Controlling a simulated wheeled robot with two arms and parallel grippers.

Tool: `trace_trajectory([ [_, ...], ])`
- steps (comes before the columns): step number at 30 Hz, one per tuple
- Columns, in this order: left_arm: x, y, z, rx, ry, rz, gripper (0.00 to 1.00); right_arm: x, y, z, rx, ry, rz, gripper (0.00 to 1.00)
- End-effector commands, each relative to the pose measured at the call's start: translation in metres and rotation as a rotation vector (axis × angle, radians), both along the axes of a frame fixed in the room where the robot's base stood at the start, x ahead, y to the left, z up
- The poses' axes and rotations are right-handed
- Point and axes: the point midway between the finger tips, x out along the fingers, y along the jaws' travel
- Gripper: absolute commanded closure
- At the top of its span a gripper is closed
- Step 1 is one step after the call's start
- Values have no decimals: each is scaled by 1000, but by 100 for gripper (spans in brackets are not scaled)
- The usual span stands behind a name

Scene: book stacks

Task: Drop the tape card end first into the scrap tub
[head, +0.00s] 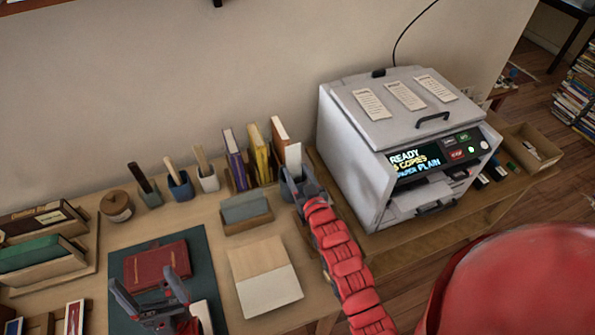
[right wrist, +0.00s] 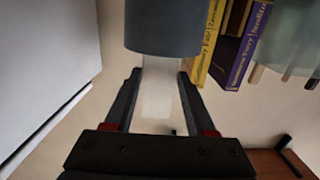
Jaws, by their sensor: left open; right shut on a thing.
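My right gripper (head: 303,187) is shut on the tape card (head: 293,158), a pale white strip that stands upright beside the books. In the right wrist view the card (right wrist: 158,95) lies between the two fingers (right wrist: 160,78). Its far end meets the rim of the scrap tub (right wrist: 163,30), a dark grey round container. The rim hides that end, and I cannot tell how deep it sits. In the head view the tub (head: 287,190) is mostly hidden by my right gripper. My left gripper (head: 147,287) is open and empty over the dark mat, near a red book (head: 156,266).
A grey copier (head: 350,150) stands close to the right of my right arm. Upright books (head: 258,153) stand just left of the tub. Small pots (head: 180,186), a card holder (head: 246,208) and a pale board (head: 264,275) lie further left.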

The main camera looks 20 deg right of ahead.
Motion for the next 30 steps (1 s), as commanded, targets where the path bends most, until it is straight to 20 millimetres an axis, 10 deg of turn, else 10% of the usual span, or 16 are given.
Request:
trace_trajectory([
  [5, 0, 0, 1, 0, 0, 0, 9, 0, 0, 1, 0, -1, 0, 96],
  [6, 0, 0, 1, 0, 0, 0, 9, 0, 0, 1, 0, -1, 0, 37],
  [11, 0, 0, 1, 0, 0, 0, 9, 0, 0, 1, 0, -1, 0, 9],
  [30, 0, 0, 0, 0, 0, 0, 9, 0, 0, 1, 0, -1, 0, 9],
])
